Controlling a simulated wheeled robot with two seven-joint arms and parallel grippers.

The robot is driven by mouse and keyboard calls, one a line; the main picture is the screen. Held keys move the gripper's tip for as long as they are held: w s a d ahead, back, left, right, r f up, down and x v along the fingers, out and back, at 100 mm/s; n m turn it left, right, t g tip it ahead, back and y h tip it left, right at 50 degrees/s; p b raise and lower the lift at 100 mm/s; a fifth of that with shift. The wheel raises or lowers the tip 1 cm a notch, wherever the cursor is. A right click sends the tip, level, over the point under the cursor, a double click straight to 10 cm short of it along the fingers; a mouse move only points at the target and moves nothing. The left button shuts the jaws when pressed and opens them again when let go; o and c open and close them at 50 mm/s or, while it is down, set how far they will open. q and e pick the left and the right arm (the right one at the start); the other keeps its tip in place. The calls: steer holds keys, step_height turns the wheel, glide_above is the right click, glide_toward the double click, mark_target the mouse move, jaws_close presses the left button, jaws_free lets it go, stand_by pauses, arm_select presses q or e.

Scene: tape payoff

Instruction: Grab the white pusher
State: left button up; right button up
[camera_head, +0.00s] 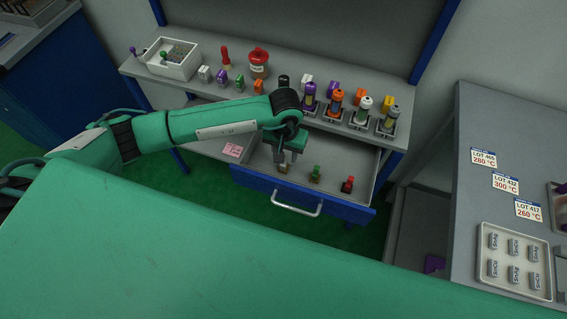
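My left gripper (284,168) points down into the open drawer (325,195), at its left part. A small pusher-like piece (283,169) is directly under and between its fingers. Its top is hidden, so I cannot tell its colour or whether the fingers are closed on it. To its right in the drawer stand a green-topped piece (315,173) and a red-topped piece (347,184). A white-topped piece (363,106) stands in a holder on the bench above. My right gripper is not in view.
The grey bench (215,93) carries a white tray (172,59), a red-lidded jar (258,63), and several coloured pieces in holders. The drawer's handle (297,207) faces me. A grey table (470,215) with lot labels and a sample tray (485,273) stands at right.

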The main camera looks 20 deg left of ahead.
arm_select(q)
steer(key=shift+s+f, duration=0.1)
steer(key=shift+f, duration=0.25)
step_height(320, 180, down, 2)
steer(key=shift+s+a+f+p, duration=0.1)
steer(key=shift+s+a+p, duration=0.05)
steer(key=shift+p, duration=0.55)
step_height(320, 180, down, 2)
steer(key=shift+f, duration=0.1)
jaws_close()
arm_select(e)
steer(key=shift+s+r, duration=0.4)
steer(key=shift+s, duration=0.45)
